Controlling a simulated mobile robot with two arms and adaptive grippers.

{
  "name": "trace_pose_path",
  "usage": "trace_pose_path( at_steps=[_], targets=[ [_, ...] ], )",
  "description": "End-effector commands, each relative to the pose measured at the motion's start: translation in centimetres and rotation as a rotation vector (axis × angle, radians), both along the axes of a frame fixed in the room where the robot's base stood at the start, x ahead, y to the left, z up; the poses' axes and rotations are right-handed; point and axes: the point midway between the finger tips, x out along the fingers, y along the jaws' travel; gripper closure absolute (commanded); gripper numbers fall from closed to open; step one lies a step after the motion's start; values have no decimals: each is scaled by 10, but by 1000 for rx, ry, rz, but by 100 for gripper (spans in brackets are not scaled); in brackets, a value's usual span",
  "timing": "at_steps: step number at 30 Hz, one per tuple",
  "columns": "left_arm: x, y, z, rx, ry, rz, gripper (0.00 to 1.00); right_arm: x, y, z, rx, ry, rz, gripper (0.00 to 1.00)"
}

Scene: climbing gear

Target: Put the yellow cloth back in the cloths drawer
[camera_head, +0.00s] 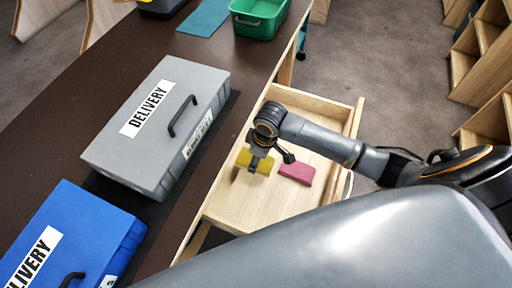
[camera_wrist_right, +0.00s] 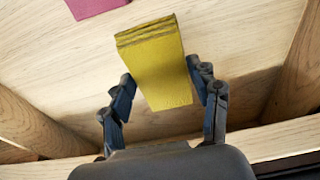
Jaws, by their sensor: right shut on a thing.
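The folded yellow cloth (camera_head: 264,166) is between the fingers of my right gripper (camera_head: 258,158), over the open wooden drawer (camera_head: 237,206). In the right wrist view the yellow cloth (camera_wrist_right: 158,65) stands out from between the two dark fingers of the right gripper (camera_wrist_right: 165,95), which are shut on it. Drawer boards show behind it; I cannot tell whether the cloth touches the drawer floor. A pink folded cloth (camera_head: 297,172) lies in the drawer just right of the yellow one. It also shows at the top of the wrist view (camera_wrist_right: 95,7). My left gripper is not in view.
The drawer juts out from the dark table (camera_head: 58,112). On the table stand a grey DELIVERY case (camera_head: 160,130), a blue DELIVERY case (camera_head: 75,225), a green bin (camera_head: 262,18) and a teal mat (camera_head: 205,17). Wooden shelves (camera_head: 485,60) stand at the right.

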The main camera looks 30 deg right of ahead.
Motion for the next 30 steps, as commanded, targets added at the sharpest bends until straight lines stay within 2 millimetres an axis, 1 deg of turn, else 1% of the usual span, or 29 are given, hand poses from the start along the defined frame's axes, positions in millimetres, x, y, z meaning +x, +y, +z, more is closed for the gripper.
trace_pose_path(
  at_steps=[1,3,6,10,12,15,18,21,30],
  targets=[
    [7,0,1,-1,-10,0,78,13,-5,1,-1,-1,-4,68],
    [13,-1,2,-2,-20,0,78,25,-10,1,0,0,-3,68],
    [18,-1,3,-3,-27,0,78,38,-14,0,1,-1,-2,68],
    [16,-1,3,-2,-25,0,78,45,-17,0,1,1,-1,68],
    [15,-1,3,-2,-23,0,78,54,-21,1,0,-1,-2,68],
    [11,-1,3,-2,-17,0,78,50,-20,-19,0,5,-2,68],
    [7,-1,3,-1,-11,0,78,50,-20,-31,-1,3,-2,68],
    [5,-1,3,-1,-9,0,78,51,-20,-35,0,0,0,68],
    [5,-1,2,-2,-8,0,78,50,-20,-38,-1,1,0,68]
  ],
)
